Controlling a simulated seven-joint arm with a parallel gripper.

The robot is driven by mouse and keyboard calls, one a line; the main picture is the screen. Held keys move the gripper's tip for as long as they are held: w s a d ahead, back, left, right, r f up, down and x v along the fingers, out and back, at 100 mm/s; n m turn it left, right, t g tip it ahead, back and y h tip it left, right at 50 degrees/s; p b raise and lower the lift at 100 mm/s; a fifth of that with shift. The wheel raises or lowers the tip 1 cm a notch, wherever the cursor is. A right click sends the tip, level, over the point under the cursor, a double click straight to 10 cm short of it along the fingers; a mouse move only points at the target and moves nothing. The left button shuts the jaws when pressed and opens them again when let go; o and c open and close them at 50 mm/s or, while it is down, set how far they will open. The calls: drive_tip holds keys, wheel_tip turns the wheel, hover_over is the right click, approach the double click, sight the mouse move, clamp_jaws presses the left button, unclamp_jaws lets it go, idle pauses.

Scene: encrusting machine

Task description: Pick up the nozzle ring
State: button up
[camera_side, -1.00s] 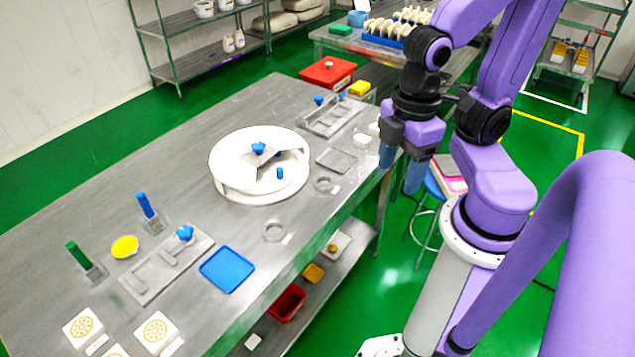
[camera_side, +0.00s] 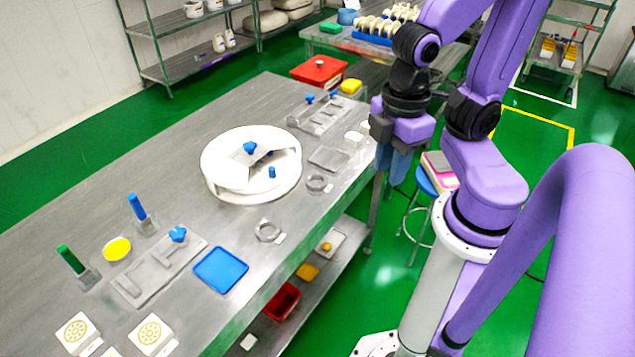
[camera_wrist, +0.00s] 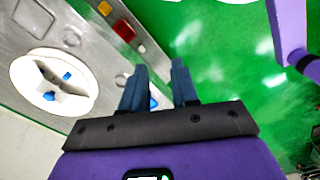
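Two grey rings lie flat on the steel table. One ring (camera_side: 318,183) sits right of the white round machine (camera_side: 222,187), and the other ring (camera_side: 267,231) sits nearer the front edge. I cannot tell which is the nozzle ring. In the wrist view they show as one ring (camera_wrist: 71,37) beside the machine and another (camera_wrist: 121,79) just left of my fingers. My gripper (camera_side: 391,165) hangs past the table's right edge, above the floor, fingers pointing down. In the wrist view my gripper (camera_wrist: 158,75) has its two blue fingers apart with nothing between them.
A blue tray (camera_side: 221,270) and a grey fixture with a blue knob (camera_side: 178,235) lie towards the front. Green and blue-handled tools (camera_side: 137,207) stand at left. A red bin (camera_side: 281,301) is on the lower shelf. A stool (camera_side: 426,182) stands near my gripper.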

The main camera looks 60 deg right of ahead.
drive_tip(key=w+m, duration=0.7)
drive_tip(key=m, duration=2.5)
hover_over(312, 176)
wheel_tip(312, 176, down, 17)
drive_tip(key=shift+f, duration=3.45)
clamp_jaws()
